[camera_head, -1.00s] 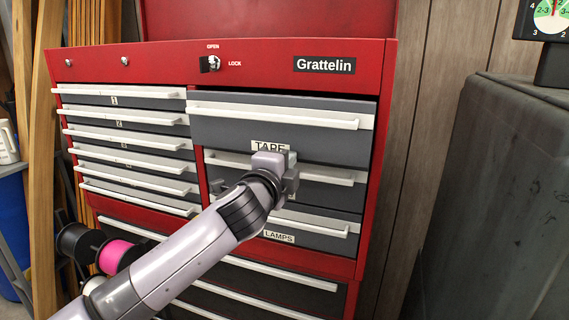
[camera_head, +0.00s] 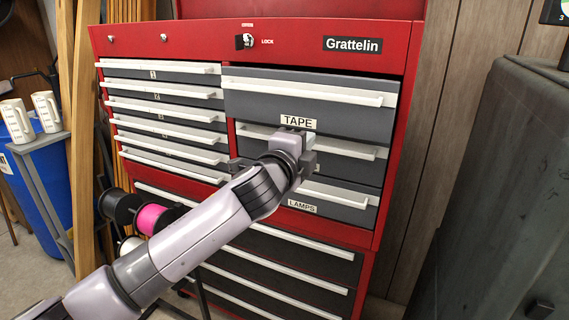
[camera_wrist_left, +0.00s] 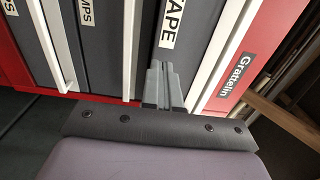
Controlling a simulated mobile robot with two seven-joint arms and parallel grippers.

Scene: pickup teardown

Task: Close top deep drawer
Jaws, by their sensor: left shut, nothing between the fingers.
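The top deep drawer (camera_head: 262,110) is the grey one labelled TAPE, with a white handle strip, at the upper right of the red tool chest (camera_head: 215,40). Its front stands forward of the chest frame, with a dark gap along its top edge. My left gripper (camera_head: 303,146) is just below the TAPE label in the head view, partly hidden by its own wrist. In the left wrist view the shut, empty fingers (camera_wrist_left: 160,86) point at the TAPE drawer front (camera_wrist_left: 188,52), close to the label; contact cannot be told. My right gripper is not in view.
Below are a middle drawer (camera_head: 345,164) and the LAMPS drawer (camera_head: 325,208). A column of shallow drawers (camera_head: 165,90) is at left. A dark grey cabinet (camera_head: 500,190) stands at right. Wooden boards (camera_head: 84,130), spools (camera_head: 150,218) and a blue bin (camera_head: 45,190) are at left.

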